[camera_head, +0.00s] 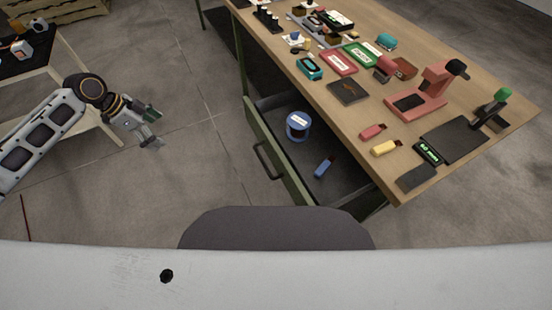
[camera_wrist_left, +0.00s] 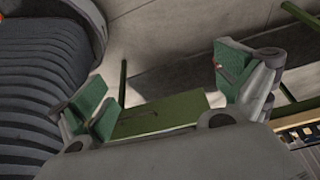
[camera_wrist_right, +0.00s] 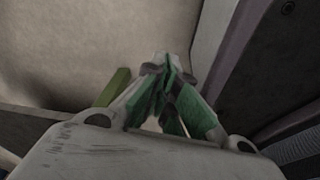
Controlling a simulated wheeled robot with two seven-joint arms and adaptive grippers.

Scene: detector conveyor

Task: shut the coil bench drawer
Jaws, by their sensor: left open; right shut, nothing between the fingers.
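The coil bench drawer (camera_head: 258,132) is pulled out from under the wooden bench top, with its green front and dark handle (camera_head: 268,160) facing left. Inside it are a blue spool (camera_head: 298,127) and a small blue item (camera_head: 325,166). My left gripper (camera_head: 149,127) is open and empty, left of the drawer front and apart from it. In the left wrist view my left gripper (camera_wrist_left: 168,100) shows spread fingers, with a green panel (camera_wrist_left: 160,115) beyond them, likely the drawer front. My right gripper (camera_wrist_right: 168,95) is shut and empty; it is hidden from the head view.
The bench top (camera_head: 362,117) carries trays, a red stand (camera_head: 425,97), a black scale (camera_head: 455,140) and small parts. A second table (camera_head: 60,75) stands at the left behind my left arm. The floor between it and the drawer is clear.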

